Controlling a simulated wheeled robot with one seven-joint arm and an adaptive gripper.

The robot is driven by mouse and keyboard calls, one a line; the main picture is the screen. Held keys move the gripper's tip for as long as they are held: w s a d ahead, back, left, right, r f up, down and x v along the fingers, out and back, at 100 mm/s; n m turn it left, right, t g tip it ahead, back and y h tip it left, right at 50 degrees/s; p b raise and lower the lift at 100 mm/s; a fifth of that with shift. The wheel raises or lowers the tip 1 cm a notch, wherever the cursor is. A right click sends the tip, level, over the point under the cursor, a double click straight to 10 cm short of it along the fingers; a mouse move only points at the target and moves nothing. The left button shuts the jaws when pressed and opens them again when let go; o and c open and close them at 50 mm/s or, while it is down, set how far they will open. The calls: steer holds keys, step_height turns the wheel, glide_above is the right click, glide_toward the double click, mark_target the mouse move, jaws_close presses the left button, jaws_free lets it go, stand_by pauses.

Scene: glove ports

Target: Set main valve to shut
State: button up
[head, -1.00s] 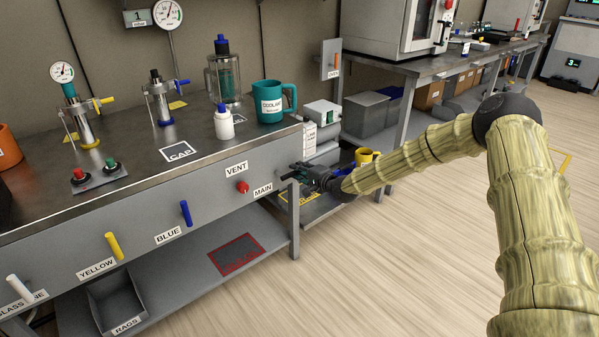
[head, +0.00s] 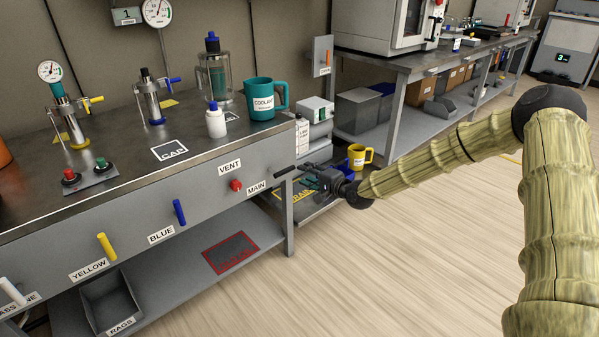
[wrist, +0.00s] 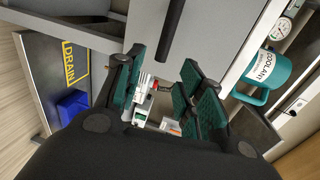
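The main valve's black handle (head: 284,171) sticks out at the right end of the bench's front panel, by the MAIN label (head: 256,188). It lies near level in the head view. In the wrist view the handle (wrist: 172,28) shows at the top, in line with the gap between the fingers. My gripper (head: 308,175) is just right of the handle in the head view. In the wrist view its teal-padded fingers (wrist: 160,92) are spread with a gap between them and nothing held. I see no contact with the handle.
A red VENT knob (head: 236,186), a blue handle (head: 179,212) and a yellow handle (head: 106,246) stand left along the panel. A DRAIN tray (wrist: 48,85) and yellow mug (head: 359,156) are by my gripper. The floor (head: 400,260) in front is clear.

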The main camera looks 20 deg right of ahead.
steer(key=shift+v, duration=1.7)
